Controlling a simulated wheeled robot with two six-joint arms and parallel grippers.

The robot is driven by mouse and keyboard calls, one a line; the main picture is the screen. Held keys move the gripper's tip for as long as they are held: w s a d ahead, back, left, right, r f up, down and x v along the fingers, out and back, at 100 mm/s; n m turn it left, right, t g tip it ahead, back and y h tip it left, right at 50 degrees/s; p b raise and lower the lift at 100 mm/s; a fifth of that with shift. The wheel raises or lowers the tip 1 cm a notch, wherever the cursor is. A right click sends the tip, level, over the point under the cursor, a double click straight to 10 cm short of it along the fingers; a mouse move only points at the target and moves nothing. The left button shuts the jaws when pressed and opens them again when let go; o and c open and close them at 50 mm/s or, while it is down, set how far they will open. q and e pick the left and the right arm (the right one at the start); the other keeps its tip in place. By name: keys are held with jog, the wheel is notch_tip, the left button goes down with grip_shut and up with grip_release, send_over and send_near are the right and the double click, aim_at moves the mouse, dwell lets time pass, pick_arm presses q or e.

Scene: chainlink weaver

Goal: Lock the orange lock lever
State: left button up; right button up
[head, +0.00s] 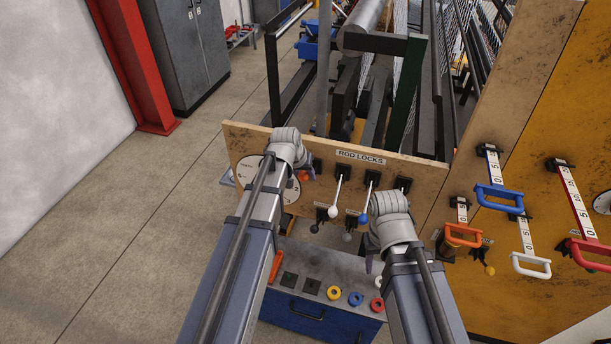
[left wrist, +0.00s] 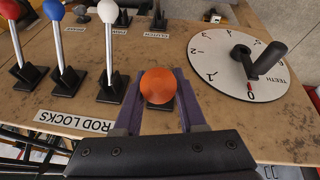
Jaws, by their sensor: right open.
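The orange lock lever's round knob (left wrist: 158,87) sits between the two purple fingers of my left gripper (left wrist: 159,98) in the left wrist view. The fingers lie against both sides of the knob, and its shaft is hidden behind it. In the head view my left gripper (head: 303,172) is at the left end of the tan rod-locks panel (head: 250,143), and only a bit of orange shows beside it. My right gripper (head: 375,262) is open and empty, low in front of the panel's right part, largely hidden by my arm.
White (left wrist: 114,40), blue (left wrist: 62,40) and red (left wrist: 15,35) levers stand beside the orange one. A white dial (left wrist: 238,68) with a black crank is close on the other side. A blue cabinet (head: 310,312) with coloured rings stands below. Scaled handles (head: 500,195) are at the right.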

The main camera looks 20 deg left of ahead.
pick_arm(q)
grip_shut()
dwell(1.0)
